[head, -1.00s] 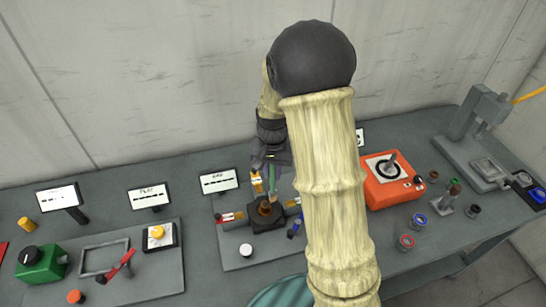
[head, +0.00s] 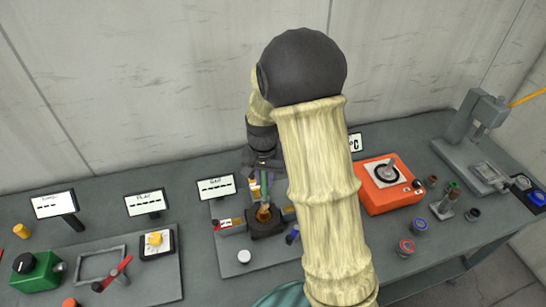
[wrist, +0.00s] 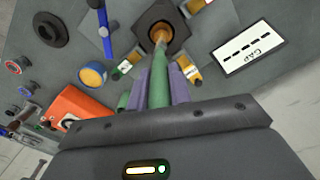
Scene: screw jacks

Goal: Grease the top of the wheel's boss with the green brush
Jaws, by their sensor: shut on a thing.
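My gripper (head: 263,182) is shut on the green brush (wrist: 159,75), seen between two purple fingers in the wrist view. The brush points away from the wrist, and its brownish tip (wrist: 160,40) reaches the round brown middle of a dark square block (wrist: 148,44). The block also shows in the head view (head: 266,228), below the gripper. I cannot tell whether the tip touches it. A dark round disc with a raised ring in its centre (wrist: 49,30), which looks like the wheel with its boss, lies apart at the upper left of the wrist view. My arm seems to hide it in the head view.
An orange box (head: 386,184) and several small pots stand to the right. A green box (head: 36,273) is at far left.

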